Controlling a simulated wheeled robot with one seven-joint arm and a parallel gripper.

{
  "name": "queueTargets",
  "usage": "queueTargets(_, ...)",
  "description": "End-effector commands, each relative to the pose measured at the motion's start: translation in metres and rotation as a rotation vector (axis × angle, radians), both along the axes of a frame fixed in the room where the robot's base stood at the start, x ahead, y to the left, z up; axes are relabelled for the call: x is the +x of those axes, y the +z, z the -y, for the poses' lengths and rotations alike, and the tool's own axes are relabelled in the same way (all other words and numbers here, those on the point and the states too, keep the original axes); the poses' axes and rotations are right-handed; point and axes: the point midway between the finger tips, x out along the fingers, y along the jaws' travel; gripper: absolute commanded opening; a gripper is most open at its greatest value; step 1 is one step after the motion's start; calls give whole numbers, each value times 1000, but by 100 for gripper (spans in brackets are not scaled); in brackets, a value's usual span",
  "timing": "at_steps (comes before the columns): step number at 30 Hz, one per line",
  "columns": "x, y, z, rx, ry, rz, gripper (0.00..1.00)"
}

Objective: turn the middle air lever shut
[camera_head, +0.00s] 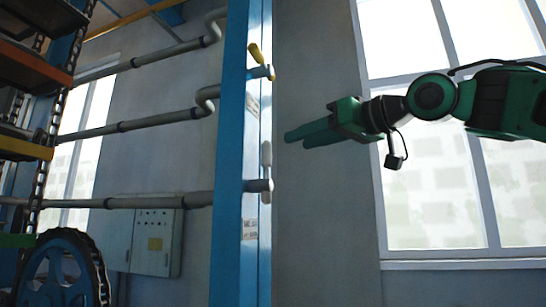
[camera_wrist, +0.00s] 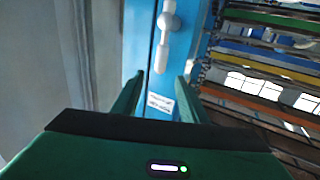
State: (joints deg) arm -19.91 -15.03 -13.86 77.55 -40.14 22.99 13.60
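A blue column (camera_head: 228,150) carries two levers in the head view. The upper one is a yellow lever (camera_head: 255,54), tilted up and to the left from its pivot. The lower one is a pale lever (camera_head: 266,155), pointing upright from its pivot at a grey pipe end. I cannot tell from the labels which is the middle one. My gripper (camera_head: 296,139) is just right of the column, near the pale lever's height. In the wrist view my gripper (camera_wrist: 160,79) is open and empty, with the pale lever (camera_wrist: 161,58) ahead of the gap between its fingertips, apparently untouched.
Grey pipes (camera_head: 150,124) run left from the column. A grey cabinet (camera_head: 155,243) hangs on the wall. Racks with chains (camera_head: 35,65) and a blue wheel (camera_head: 62,275) stand at left. A white label (camera_wrist: 160,103) is on the column. Space below my gripper looks clear.

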Motion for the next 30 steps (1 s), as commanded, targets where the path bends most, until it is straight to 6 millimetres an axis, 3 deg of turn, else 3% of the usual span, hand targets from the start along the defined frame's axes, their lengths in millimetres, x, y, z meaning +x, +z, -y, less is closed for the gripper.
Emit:
queueTargets(18,66,0,-63,-1,3,1,39)
queueTargets(30,77,0,-73,-1,2,1,39)
